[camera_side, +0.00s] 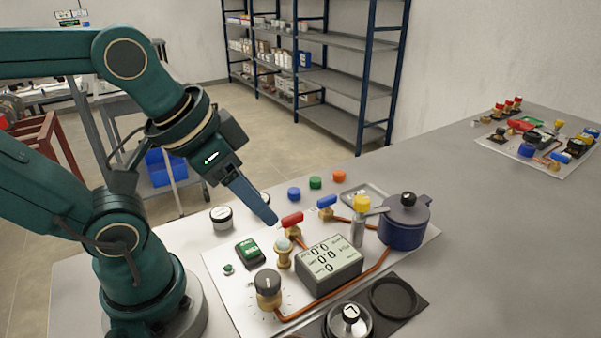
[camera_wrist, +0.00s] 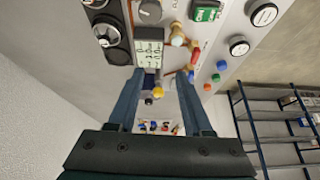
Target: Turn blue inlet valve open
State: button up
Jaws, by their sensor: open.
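The blue-handled inlet valve (camera_side: 326,202) stands on a copper pipe fitting on the white board, left of the blue pot. Its blue handle shows small in the wrist view (camera_wrist: 191,76), close to the right fingertip. The red-handled valve (camera_side: 291,220) is nearer to my gripper and also shows in the wrist view (camera_wrist: 195,56). My gripper (camera_side: 270,216) is open and empty, tilted down just left of the red handle. In the wrist view its two fingers (camera_wrist: 160,76) are spread apart. I cannot tell whether a fingertip touches a handle.
A grey display box (camera_side: 330,264), a dial (camera_side: 268,287) and a green switch box (camera_side: 250,252) stand nearby. A blue pot (camera_side: 404,222) with a yellow-topped valve (camera_side: 361,205) is to the right. Blue, green and orange caps (camera_side: 315,183) lie behind.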

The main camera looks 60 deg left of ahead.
jog(key=w+r, duration=0.4)
jog(key=w, duration=0.1)
jog(key=g, duration=0.6)
send_over(327, 197)
jog(key=shift+n, duration=0.3)
notch_tip(327, 197, down, 12)
jog(key=shift+d+r, duration=0.1)
jog(key=shift+r, duration=0.05)
jog(key=shift+f, duration=2.6)
grip_shut()
